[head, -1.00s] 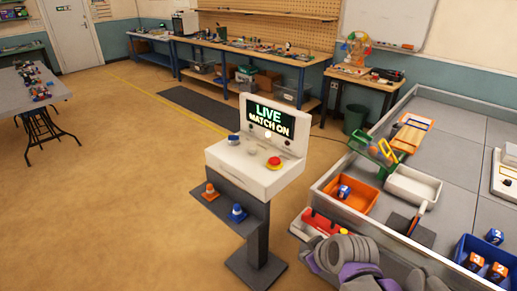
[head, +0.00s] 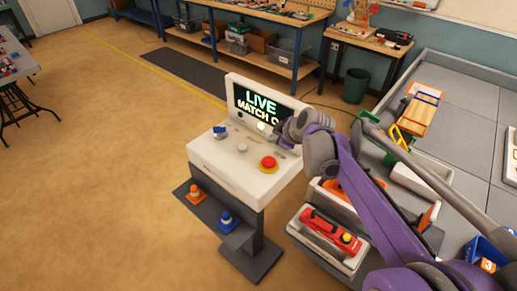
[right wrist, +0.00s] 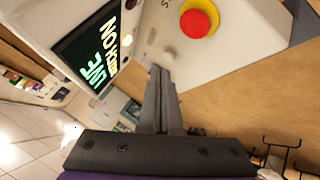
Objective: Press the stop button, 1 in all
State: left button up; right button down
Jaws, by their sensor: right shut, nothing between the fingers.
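The red stop button (head: 268,162) with its yellow collar sits at the front right of the white console (head: 215,165) in the head view. It also shows large at the top of the right wrist view (right wrist: 197,19). My right gripper (head: 262,136) reaches over the console from the right, behind the button and in front of the lit screen. In the right wrist view its fingers (right wrist: 157,72) are together and empty, apart from the red button, near a small white knob (right wrist: 168,56). My left gripper is not in view.
The screen (head: 258,105) reads LIVE MATCH ON, its end partly hidden. A blue button (head: 220,131) is on the console's left. Orange (head: 195,195) and blue (head: 227,220) cones stand on a lower shelf.

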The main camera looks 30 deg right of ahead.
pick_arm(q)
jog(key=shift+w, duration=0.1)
pick_arm(e)
jog(key=shift+w+d+r, duration=0.2)
jog(key=shift+w, duration=0.4)
jog(key=shift+s, duration=0.1)
jog(key=b, duration=0.5)
send_over(271, 163)
notch_tip(271, 163, down, 8)
jog(key=shift+s+d+r, duration=0.1)
jog(key=shift+r, duration=0.05)
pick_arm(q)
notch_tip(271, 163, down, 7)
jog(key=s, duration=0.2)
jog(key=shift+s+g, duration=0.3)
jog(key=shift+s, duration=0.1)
pick_arm(e)
jog(key=shift+f, duration=0.55)
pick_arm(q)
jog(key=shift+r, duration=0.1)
pick_arm(e)
jog(key=shift+f, duration=0.1)
